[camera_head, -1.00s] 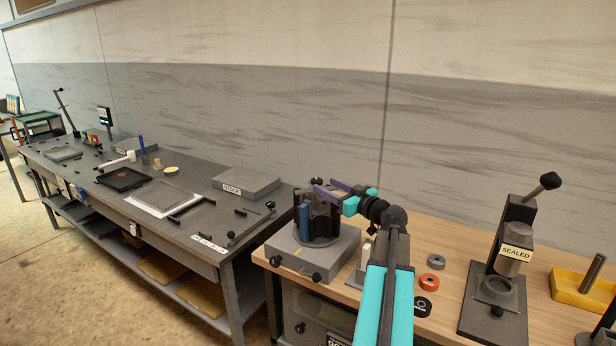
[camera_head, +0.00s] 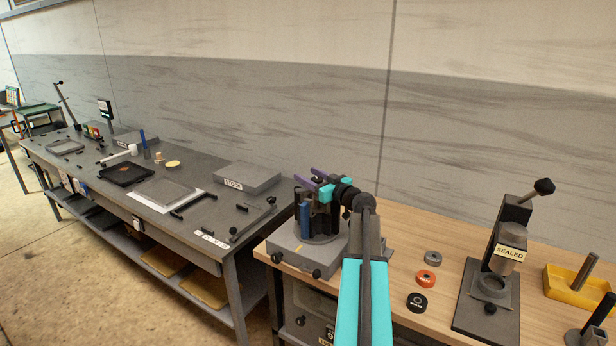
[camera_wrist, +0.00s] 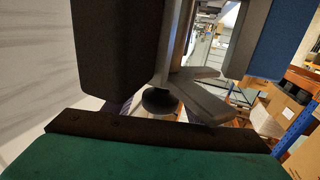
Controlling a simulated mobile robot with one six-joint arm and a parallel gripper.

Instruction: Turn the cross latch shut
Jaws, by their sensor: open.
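A dark fixture with upright posts, one of them blue (camera_head: 304,217), stands on a grey block (camera_head: 294,245) on the wooden bench. My gripper (camera_head: 309,175), with purple fingers, is at the top of this fixture. Its jaws are open and I see nothing held between them. In the wrist view, grey bar-like arms (camera_wrist: 195,96) and a black round knob (camera_wrist: 159,101) show between a dark upright part (camera_wrist: 115,45) and a blue part (camera_wrist: 283,40). They may be the cross latch, but I cannot tell its turned position. My gripper hides part of the fixture's top.
A press with a "SEALED" label (camera_head: 511,253) and a yellow tray (camera_head: 577,290) stand at the right. Grey (camera_head: 432,258), orange (camera_head: 426,279) and black (camera_head: 417,302) rings lie right of my arm. A long grey table (camera_head: 205,235) is at the left.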

